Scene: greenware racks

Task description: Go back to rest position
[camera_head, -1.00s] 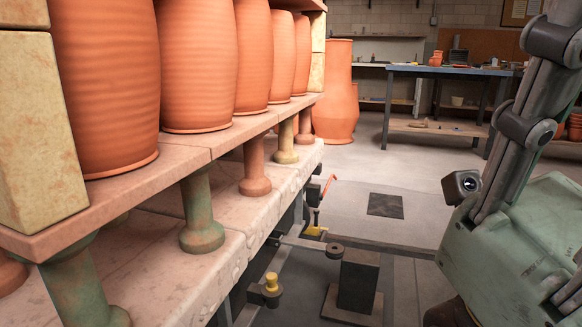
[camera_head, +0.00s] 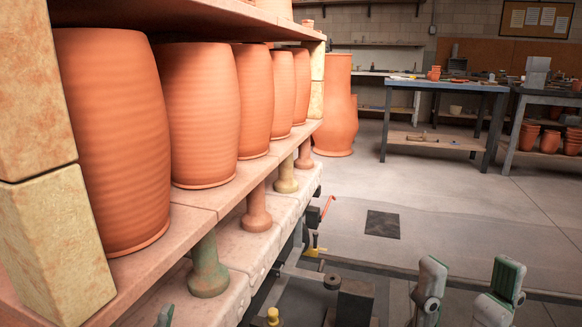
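My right gripper (camera_head: 470,275) shows at the lower right, with its two green-padded fingers pointing up and spread well apart. Nothing is between them. It stands clear of the rack, over the floor and rail area. At the bottom edge left of centre, a small grey-green tip, likely of my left gripper (camera_head: 165,316), shows in front of the rack's lower ledge. The rest of it is out of frame, so its opening cannot be seen. A row of terracotta pots (camera_head: 204,115) stands upright on the rack shelf (camera_head: 190,215) at the left.
Yellowish blocks (camera_head: 60,245) and short posts (camera_head: 257,208) support the rack. A tall terracotta vessel (camera_head: 337,105) stands behind it. A blue-edged workbench (camera_head: 447,86) and another table are at the back right. A dark block (camera_head: 355,302) is low in front. Open floor lies mid-right.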

